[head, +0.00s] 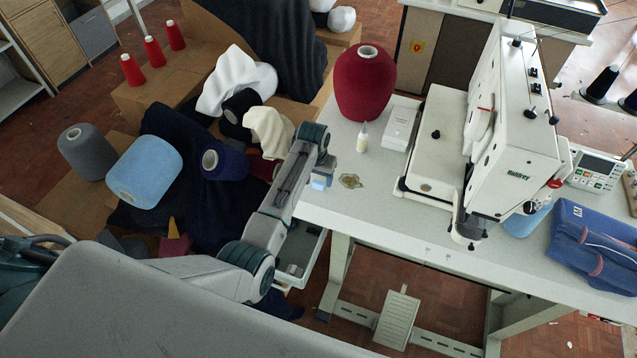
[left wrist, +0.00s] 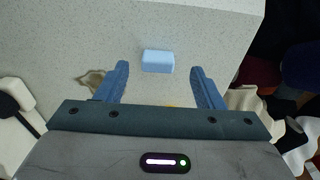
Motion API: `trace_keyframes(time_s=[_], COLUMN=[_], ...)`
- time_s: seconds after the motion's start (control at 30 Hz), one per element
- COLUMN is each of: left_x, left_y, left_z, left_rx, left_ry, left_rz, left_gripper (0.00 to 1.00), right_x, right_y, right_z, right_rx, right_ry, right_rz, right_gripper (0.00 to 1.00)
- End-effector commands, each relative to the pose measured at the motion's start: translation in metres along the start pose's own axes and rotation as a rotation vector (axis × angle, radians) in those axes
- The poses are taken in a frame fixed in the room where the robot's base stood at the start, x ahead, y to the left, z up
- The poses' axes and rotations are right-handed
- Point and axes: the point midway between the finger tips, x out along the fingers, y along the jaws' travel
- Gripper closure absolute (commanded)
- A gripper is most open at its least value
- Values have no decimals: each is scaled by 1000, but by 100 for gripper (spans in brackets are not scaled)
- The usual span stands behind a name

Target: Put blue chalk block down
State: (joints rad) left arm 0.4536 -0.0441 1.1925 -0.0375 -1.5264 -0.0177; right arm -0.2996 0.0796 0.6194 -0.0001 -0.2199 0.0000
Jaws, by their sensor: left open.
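The blue chalk block (left wrist: 158,61) is a small pale-blue block in the left wrist view. It appears to lie on the speckled grey tabletop (left wrist: 200,22), near the table's edge. My left gripper (left wrist: 160,68) is open, with one blue finger on each side of the block and a visible gap on both sides. In the head view, my left gripper (head: 322,172) points down at the table's left end. Pale blue shows at its tip, but I cannot separate block from fingers there. My right gripper is not in view.
A flat tan piece (head: 350,181) lies beside the gripper. A small white bottle (head: 362,138), a red thread cone (head: 365,84) and the sewing machine (head: 510,125) stand farther along the table (head: 372,222). Yarn cones and dark cloth (head: 165,130) crowd the left side.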

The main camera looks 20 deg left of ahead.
Motion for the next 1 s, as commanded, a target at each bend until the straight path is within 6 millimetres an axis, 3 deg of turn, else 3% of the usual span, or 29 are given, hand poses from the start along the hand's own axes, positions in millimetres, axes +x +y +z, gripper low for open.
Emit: trace_keyframes(time_s=[0.1,0.3,0.57,0.83,1.0], left_x=[12,32,35,35,35], left_y=[3,3,2,2,2], left_z=[-2,-2,-2,-2,-2], left_rx=[1,0,0,0,0], left_ry=[-3,0,1,1,1], left_rz=[0,0,0,0,0], left_gripper=[38,38,38,86,89], right_x=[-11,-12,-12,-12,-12], right_y=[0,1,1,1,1], right_z=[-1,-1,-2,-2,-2], right_rx=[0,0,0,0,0], right_ry=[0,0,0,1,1], right_rz=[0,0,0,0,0], right_gripper=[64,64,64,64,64])
